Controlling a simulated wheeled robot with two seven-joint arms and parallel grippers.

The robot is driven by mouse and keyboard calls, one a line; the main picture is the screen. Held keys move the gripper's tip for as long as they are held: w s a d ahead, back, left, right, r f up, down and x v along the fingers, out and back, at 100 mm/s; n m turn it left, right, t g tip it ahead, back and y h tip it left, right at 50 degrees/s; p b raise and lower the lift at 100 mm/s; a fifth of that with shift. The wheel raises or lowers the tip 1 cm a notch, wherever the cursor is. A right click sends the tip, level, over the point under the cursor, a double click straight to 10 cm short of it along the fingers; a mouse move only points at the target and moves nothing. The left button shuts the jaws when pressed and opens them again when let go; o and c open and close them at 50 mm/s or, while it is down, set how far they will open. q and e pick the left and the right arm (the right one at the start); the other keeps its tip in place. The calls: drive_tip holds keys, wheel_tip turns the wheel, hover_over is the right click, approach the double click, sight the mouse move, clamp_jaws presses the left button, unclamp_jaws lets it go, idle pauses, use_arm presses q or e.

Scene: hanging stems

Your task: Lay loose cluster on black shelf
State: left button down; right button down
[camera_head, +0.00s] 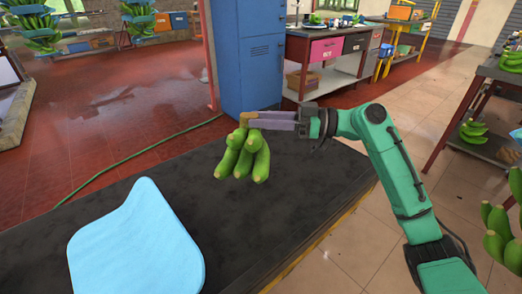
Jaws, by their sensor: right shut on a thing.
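A cluster of several green bananas (245,158) hangs from my right gripper (250,119), which is shut on the brown stem at its top. The bananas point down over the black shelf (200,215), a dark flat surface running across the lower middle of the view. I cannot tell whether the banana tips touch the shelf or are just above it. My right arm reaches in from the lower right. My left gripper is not in view.
A light blue sheet (135,245) covers part of the shelf at the lower left. The shelf is clear around the cluster. A blue cabinet (250,55) stands behind it. Other green bananas (498,230) are at the right edge, and a green hose (130,165) lies on the red floor.

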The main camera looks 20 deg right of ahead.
sight(262, 152)
wheel_tip(262, 152, down, 8)
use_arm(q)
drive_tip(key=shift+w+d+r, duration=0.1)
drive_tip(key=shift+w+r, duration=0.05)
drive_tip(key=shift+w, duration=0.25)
use_arm(e)
drive_tip(key=shift+f+b, duration=0.2)
drive_tip(key=shift+b, duration=0.3)
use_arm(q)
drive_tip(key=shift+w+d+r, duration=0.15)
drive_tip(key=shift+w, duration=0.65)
use_arm(e)
drive_tip(key=shift+f, duration=0.1)
use_arm(q)
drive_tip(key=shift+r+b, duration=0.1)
drive_tip(key=shift+b, duration=0.2)
use_arm(e)
drive_tip(key=shift+s+a+f, duration=0.1)
drive_tip(key=shift+f, duration=0.15)
